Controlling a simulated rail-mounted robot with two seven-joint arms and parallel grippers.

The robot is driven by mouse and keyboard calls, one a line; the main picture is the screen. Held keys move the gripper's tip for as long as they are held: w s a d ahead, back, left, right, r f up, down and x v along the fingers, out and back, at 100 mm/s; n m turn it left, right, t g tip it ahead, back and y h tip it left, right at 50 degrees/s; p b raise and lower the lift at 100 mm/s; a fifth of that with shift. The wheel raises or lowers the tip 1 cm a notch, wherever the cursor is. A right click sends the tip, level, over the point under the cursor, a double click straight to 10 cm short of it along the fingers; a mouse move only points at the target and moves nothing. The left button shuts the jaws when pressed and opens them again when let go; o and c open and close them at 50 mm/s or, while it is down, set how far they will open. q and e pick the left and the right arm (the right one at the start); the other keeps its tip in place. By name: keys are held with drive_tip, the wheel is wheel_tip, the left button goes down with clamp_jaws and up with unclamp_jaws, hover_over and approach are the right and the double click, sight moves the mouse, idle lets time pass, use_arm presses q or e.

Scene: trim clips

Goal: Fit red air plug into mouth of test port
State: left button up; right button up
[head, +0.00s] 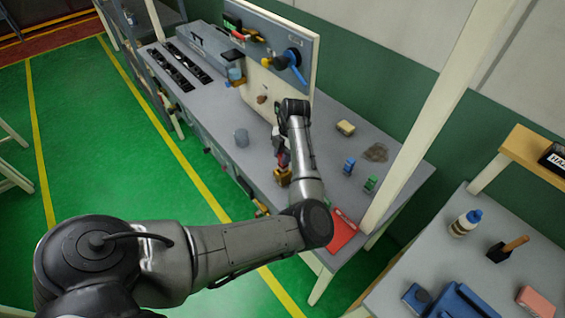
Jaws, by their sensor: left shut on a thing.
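My left arm comes in from the left, and its wrist bends down over the grey bench. My left gripper (281,150) is small and partly hidden by my own forearm. It is shut on a small red piece, which looks like the red air plug (282,159). An orange-yellow block (283,178) is just below the red piece. I cannot tell whether they touch, or whether this block is the test port. A blue round fitting (292,57) with yellow and black parts is on the upright panel. My right gripper is not in view.
The upright panel (312,45) stands behind. A pale post (425,110) rises at right.

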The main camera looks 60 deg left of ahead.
use_arm(q)
drive_tip(key=shift+a+f, duration=0.2)
drive_tip(key=shift+a, duration=0.1)
drive_tip(key=shift+f, duration=1.95)
drive_tip(key=shift+f, duration=0.15)
drive_tip(key=o, duration=0.9)
